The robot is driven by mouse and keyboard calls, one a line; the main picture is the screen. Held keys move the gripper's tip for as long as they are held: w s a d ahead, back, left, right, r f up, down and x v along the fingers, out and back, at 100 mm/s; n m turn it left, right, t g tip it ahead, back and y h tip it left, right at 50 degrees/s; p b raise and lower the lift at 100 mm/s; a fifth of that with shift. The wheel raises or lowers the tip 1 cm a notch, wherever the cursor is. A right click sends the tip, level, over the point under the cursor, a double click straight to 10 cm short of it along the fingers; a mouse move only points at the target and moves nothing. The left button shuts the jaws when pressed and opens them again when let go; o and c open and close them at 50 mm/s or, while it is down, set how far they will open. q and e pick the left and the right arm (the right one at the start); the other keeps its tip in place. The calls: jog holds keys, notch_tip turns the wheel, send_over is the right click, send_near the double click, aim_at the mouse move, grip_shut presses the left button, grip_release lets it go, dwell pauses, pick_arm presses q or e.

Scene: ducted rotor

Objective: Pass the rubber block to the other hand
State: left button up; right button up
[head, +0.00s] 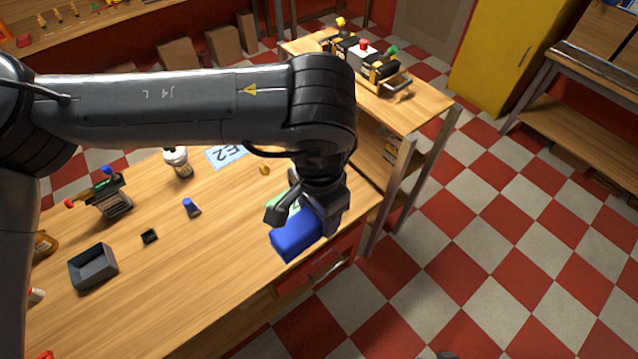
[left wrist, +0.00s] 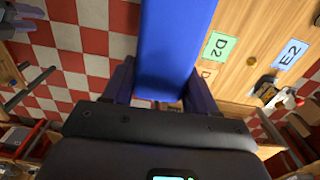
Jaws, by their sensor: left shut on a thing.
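The rubber block, a blue bar (head: 297,236), is held in my left gripper (head: 303,212) above the front right edge of the wooden table. In the left wrist view the block (left wrist: 172,45) lies between the two dark fingers, which are shut on it, and it reaches past the top of the picture. Grey parts at the upper left of that view may be my right gripper (left wrist: 22,14), well apart from the block. Whether its jaws are open cannot be made out.
The table (head: 200,265) holds a grey tray (head: 93,267), a small black block (head: 149,236), a blue peg (head: 191,207) and a white bottle (head: 177,162). A label card (head: 226,156) lies farther back. Open checkered floor (head: 480,250) is at the right.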

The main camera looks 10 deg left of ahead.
aim_at(295, 218)
pick_arm(q)
jog(key=shift+s+d+f+m, duration=0.15)
jog(key=shift+d+f+m, duration=0.2)
jog(key=shift+f, duration=0.25)
jog(key=w+d+f+m, duration=0.4)
jog(key=f, duration=0.1)
jog(key=s+a+r+n, duration=0.2)
jog(key=r, duration=0.1)
jog(key=s+a+r+n, duration=0.2)
jog(key=a+r, duration=0.1)
jog(key=s+a+r+n, duration=0.2)
jog(key=a+r+n, duration=0.1)
jog(key=r, duration=0.1)
jog(key=shift+a, duration=0.1)
jog(key=shift+s+a+r+n, duration=0.15)
jog(key=shift+r+n, duration=0.2)
jog(key=shift+r, duration=0.05)
jog(key=w+d+n, duration=0.4)
jog(key=w+d, duration=0.4)
jog(key=d, duration=0.2)
jog(key=s+a+f+m, duration=0.3)
jog(key=a+f+m, duration=0.2)
jog(key=f+m, duration=0.5)
jog(key=shift+f+m, duration=0.4)
jog(key=shift+m, duration=2.9)
jog(key=shift+f, duration=0.1)
